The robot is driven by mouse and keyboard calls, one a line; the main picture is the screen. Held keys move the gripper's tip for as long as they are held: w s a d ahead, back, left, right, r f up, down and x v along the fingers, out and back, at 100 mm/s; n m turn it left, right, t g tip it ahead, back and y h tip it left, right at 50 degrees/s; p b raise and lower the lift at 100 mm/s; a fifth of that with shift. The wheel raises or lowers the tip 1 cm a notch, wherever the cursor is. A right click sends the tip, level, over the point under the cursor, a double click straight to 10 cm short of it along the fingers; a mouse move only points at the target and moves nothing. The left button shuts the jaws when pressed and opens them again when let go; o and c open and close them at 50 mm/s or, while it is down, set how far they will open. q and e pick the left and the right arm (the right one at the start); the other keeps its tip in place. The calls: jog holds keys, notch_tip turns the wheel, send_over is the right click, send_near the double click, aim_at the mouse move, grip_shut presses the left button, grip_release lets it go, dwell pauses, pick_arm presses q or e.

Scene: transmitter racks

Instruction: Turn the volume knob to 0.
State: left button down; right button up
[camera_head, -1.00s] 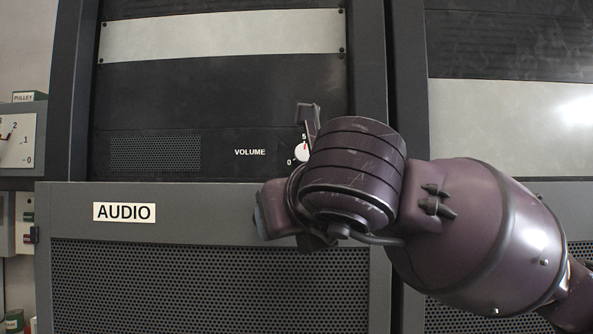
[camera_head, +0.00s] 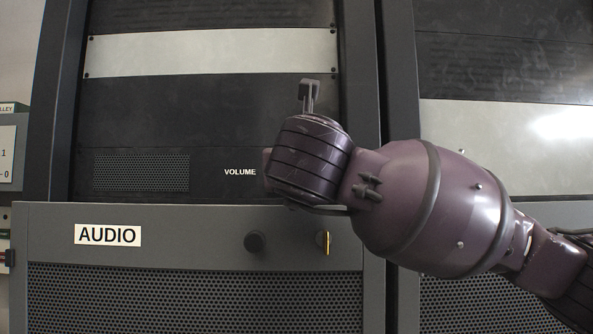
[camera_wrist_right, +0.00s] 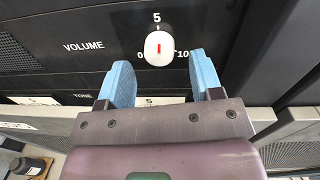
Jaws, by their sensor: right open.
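The white volume knob (camera_wrist_right: 159,46) shows in the right wrist view, on a dark panel marked VOLUME, 0, 5 and 10. Its red pointer line is upright, toward the 5. My right gripper (camera_wrist_right: 160,66) is open and empty, its two blue fingers to either side and just short of the knob, apart from it in the picture. In the head view my right gripper and wrist (camera_head: 309,92) come in from the right and hide the knob; the VOLUME label (camera_head: 240,172) stays visible. My left gripper is not in view.
The AUDIO cabinet (camera_head: 180,237) has a protruding dark round knob (camera_head: 255,242) and a perforated front. A neighbouring rack (camera_head: 480,150) stands at the right.

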jog(key=shift+w+a, duration=0.1)
jog(key=shift+w, duration=1.05)
jog(key=shift+c, duration=0.2)
jog(key=c, duration=0.9)
